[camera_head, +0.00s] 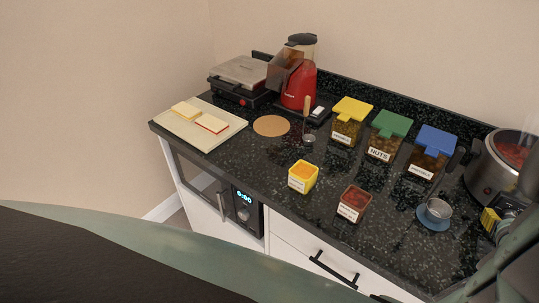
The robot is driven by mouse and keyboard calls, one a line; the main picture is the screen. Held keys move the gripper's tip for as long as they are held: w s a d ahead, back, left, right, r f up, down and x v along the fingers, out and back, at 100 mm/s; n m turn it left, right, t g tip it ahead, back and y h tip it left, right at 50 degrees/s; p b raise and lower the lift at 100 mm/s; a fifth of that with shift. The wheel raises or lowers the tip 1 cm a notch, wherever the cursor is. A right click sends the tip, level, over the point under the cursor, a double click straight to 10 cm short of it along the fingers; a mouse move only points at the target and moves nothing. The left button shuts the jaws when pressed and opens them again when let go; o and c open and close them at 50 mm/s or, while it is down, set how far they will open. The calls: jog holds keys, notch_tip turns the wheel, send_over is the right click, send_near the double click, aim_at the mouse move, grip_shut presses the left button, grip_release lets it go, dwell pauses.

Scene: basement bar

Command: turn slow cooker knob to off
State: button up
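The slow cooker (488,175) stands at the right end of the black counter, cut off by the picture edge. It has a grey metal body, a dark side handle and a clear lid, with reddish food showing inside. Its control knob cannot be made out; dark parts and my arm cover the lower front. My grey-green arm (490,271) comes in at the lower right, close in front of the cooker. Dark parts with a yellow piece (489,220) sit at the cooker's lower front and may belong to my gripper. Its fingers cannot be told apart, nor whether they touch the cooker.
On the counter (260,177) are a cutting board (178,133) with bread, a grill press (242,76), a red appliance (298,88), several labelled jars, a yellow container (303,177), a red-brown container (354,203) and a metal cup (438,210) on a blue disc.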

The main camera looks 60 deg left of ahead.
jog(key=shift+w+a, duration=0.15)
jog(key=shift+w, duration=0.15)
jog(key=shift+c, duration=0.3)
jog(key=shift+f, duration=0.1)
grip_shut()
